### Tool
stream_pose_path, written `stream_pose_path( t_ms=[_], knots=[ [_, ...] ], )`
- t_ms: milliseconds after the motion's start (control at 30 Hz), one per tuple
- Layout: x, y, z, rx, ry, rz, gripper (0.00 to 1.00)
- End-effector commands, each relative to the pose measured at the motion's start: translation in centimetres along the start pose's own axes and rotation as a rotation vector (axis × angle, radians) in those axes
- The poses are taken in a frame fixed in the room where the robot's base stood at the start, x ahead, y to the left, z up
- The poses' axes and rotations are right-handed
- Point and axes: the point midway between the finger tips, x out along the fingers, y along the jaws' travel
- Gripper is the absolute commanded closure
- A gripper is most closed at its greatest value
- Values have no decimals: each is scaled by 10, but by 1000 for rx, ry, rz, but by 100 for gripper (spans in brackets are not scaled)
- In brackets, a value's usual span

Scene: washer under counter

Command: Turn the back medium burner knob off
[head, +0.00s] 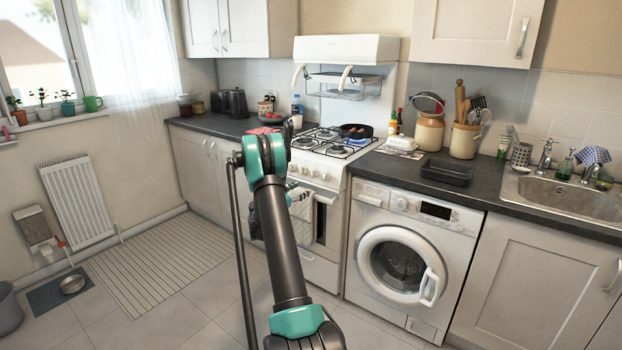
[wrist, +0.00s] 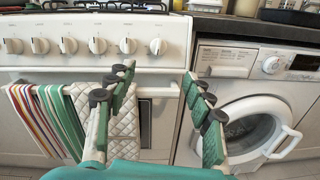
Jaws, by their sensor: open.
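The white stove (head: 318,172) stands left of the washer, with a row of several round knobs along its front panel. In the wrist view the knobs (wrist: 97,46) run across the upper left, ending with the rightmost knob (wrist: 158,46). I cannot tell which one belongs to the back medium burner. My gripper (wrist: 157,77) is open and empty, its fingers pointing at the stove front below the rightmost knobs, apart from them. In the head view my gripper (head: 297,196) shows only partly beside my arm, in front of the stove.
A dark pan (head: 356,130) with food sits on the hob. Striped, green and quilted towels (wrist: 55,110) hang below the knobs. The washer (head: 405,255) with its protruding door handle is on the right. The floor (head: 185,325) at the left is mostly clear.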

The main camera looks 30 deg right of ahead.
Motion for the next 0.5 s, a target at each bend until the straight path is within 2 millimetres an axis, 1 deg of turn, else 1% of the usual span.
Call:
stream_pose_path(
  t_ms=[167,500],
  knots=[
    [17,-1,0,-4,-3,-2,48],
    [82,-1,0,-2,-1,-3,48]
  ],
)
